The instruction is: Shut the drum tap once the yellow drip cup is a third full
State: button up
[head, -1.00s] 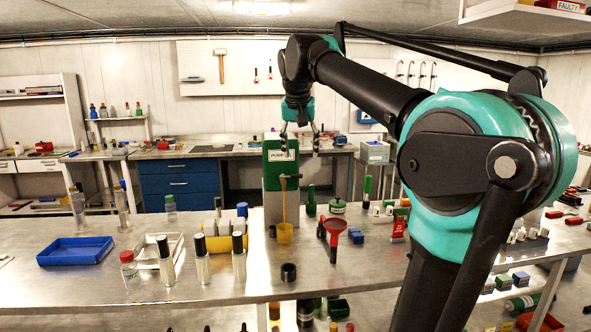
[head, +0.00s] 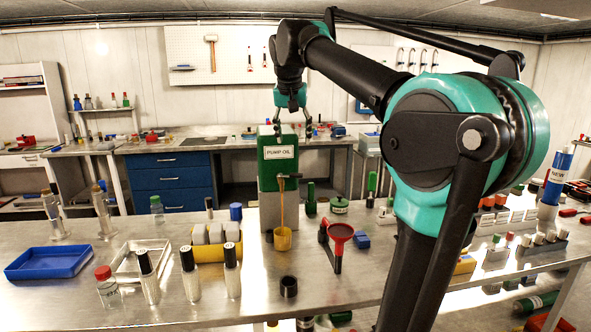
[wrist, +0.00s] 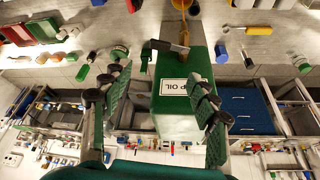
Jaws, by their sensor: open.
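The green drum (head: 278,172), labelled PUMP OIL, stands on a grey block on the steel bench. Its tap (head: 287,178) is at the front, and an amber stream (head: 282,210) runs from it down into the yellow drip cup (head: 282,240). The level inside the cup is too small to tell. My gripper (head: 292,122) is open and empty, above and behind the drum top. In the wrist view the drum (wrist: 180,118) shows between the spread fingers, with the tap (wrist: 170,46) beyond them and the cup (wrist: 181,4) cut by the top edge.
The bench front left of centre holds several capped bottles; a blue tray (head: 48,262) lies far left.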

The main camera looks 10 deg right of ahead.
aim_at(296, 174)
jog(key=x, duration=1.3)
jog(key=shift+f, duration=0.1)
jog(key=shift+c, duration=0.4)
grip_shut()
